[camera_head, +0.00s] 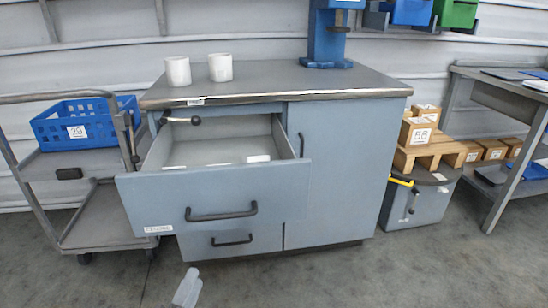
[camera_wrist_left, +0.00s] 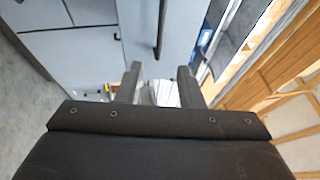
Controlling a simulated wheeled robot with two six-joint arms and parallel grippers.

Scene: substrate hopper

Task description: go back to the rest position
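My left gripper shows as a small pale shape (camera_head: 187,287) at the bottom of the head view, in front of the cabinet and over the floor. In the left wrist view its two dark fingers (camera_wrist_left: 158,80) stand apart, with a clear gap. A whitish patch shows beyond the gap; I cannot tell what it is, and nothing appears gripped. My right gripper is in neither view.
A blue-grey cabinet (camera_head: 345,170) has its top drawer (camera_head: 215,200) pulled open. Two white cups (camera_head: 178,71) (camera_head: 220,67) stand on top. A trolley (camera_head: 100,225) with a blue crate (camera_head: 85,135) is left; wooden pallets (camera_head: 430,150) with boxes are right. Front floor is clear.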

